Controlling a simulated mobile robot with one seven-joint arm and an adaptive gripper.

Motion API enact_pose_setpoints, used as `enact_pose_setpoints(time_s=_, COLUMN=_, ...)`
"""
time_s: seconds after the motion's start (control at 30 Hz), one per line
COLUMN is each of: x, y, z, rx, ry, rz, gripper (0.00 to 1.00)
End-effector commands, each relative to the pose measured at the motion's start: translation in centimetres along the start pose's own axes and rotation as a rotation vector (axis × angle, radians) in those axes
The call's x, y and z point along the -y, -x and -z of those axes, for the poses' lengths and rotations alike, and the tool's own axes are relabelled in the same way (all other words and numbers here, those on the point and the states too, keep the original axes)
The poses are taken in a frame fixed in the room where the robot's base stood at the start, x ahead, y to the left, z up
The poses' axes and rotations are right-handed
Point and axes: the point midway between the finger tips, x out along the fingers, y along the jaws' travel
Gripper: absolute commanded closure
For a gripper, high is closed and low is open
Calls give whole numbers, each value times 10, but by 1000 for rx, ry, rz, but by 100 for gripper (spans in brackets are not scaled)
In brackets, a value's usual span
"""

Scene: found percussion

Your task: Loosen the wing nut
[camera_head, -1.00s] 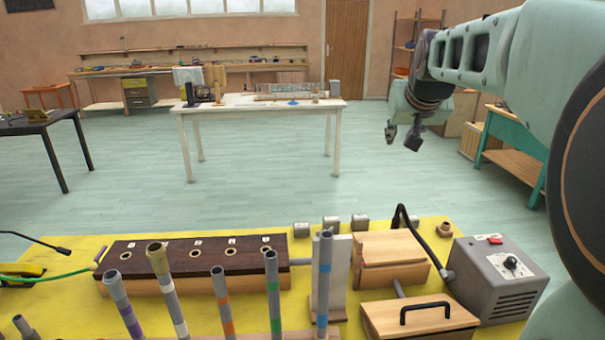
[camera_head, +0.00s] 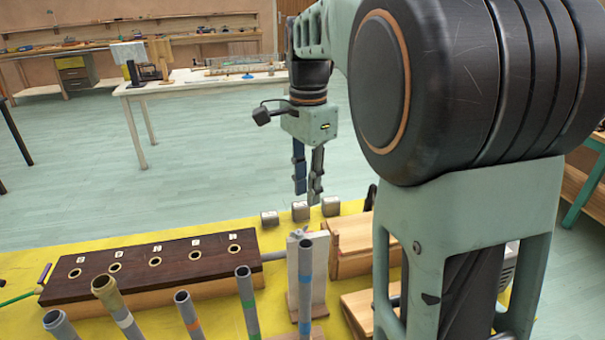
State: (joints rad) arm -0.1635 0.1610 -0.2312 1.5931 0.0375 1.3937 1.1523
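A small grey piece that looks like the wing nut (camera_head: 302,233) sits at the top of the pale upright board (camera_head: 317,262) on the yellow bench. It is too small to make out its wings clearly. My gripper (camera_head: 307,197) points down above and just beyond the board. Its two dark fingers are apart, with a narrow gap and nothing between them. The fingertips are clear of the piece. A grey tube with a blue band (camera_head: 305,285) stands in front of the board and hides part of it.
A dark wooden box with a row of holes (camera_head: 150,262) lies left of the board. Several upright grey tubes stand in front. Small metal blocks (camera_head: 300,211) sit at the bench's far edge. A wooden box (camera_head: 352,245) is on the right, and my arm hides much beyond it.

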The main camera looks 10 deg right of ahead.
Motion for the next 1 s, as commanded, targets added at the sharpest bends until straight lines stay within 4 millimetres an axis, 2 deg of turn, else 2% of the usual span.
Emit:
enact_pose_setpoints(time_s=0.2, x=-1, y=-43, z=0, rx=1, ry=1, rz=-3, gripper=77)
enact_pose_setpoints(time_s=0.43, x=0, y=-74, z=0, rx=0, ry=1, rz=-1, gripper=77)
enact_pose_setpoints(time_s=0.6, x=0, y=-83, z=0, rx=-1, ry=1, rz=2, gripper=77)
enact_pose_setpoints(time_s=0.87, x=0, y=-84, z=0, rx=-1, ry=2, rz=2, gripper=77)
enact_pose_setpoints(time_s=1.0, x=0, y=-84, z=0, rx=-1, ry=2, rz=2, gripper=90)
